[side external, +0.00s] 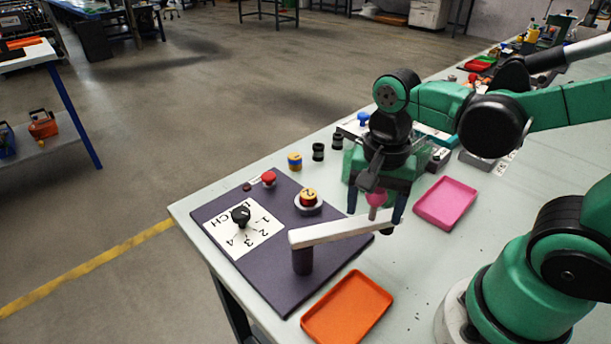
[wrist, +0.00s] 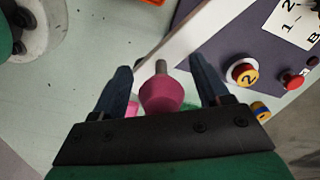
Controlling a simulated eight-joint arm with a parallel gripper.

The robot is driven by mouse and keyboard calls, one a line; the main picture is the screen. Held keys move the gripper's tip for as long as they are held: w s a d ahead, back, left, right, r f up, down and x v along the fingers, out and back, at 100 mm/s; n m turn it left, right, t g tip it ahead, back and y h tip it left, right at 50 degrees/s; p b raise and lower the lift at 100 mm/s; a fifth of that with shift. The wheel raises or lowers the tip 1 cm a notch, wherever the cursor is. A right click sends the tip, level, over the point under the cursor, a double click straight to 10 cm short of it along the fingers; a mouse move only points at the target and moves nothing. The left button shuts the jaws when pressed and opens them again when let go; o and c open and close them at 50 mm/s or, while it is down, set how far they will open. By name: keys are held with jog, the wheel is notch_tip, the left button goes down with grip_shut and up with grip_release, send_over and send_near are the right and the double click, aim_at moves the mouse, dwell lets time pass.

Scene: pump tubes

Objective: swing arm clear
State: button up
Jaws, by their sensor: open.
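The white swing arm (side external: 335,229) is a flat bar on a dark post (side external: 302,262) at the front of the dark board (side external: 275,290). Its free end reaches right, past the board's edge. A pink knob (side external: 376,198) stands on a grey stem near that end. My gripper (side external: 376,208) points down there with its fingers on either side of the knob. In the wrist view the pink knob (wrist: 160,95) shows between the two open dark fingers, with visible gaps on both sides. The white bar (wrist: 205,32) runs up and right behind it.
The board holds a yellow-topped cylinder marked 2 (side external: 308,196), a red button (side external: 268,178) and a black dial (side external: 240,214) on a numbered card. An orange tray (side external: 322,336) lies in front, a pink tray (side external: 446,203) to the right. Small cylinders (side external: 318,151) stand behind.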

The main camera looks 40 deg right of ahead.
jog(key=shift+r, duration=2.75)
jog(key=shift+w+d+r+n, duration=0.1)
jog(key=shift+w+d+n, duration=0.3)
jog(key=shift+w, duration=0.05)
jog(key=shift+w+d+n+t, duration=0.1)
jog(key=shift+w+n+t, duration=0.15)
jog(key=shift+n, duration=0.35)
jog(key=w+n+t, duration=0.1)
jog(key=n+t, duration=0.1)
jog(key=n, duration=0.1)
jog(key=w+n+t, duration=0.1)
jog(key=n+t, duration=0.1)
jog(key=n, duration=0.2)
jog(key=w+f+n+t, duration=0.1)
jog(key=n+t, duration=0.1)
jog(key=n, duration=0.1)
jog(key=shift+w+f+n+t, duration=0.1)
jog(key=shift+w+n+t, duration=0.2)
jog(key=shift+w+t, duration=0.1)
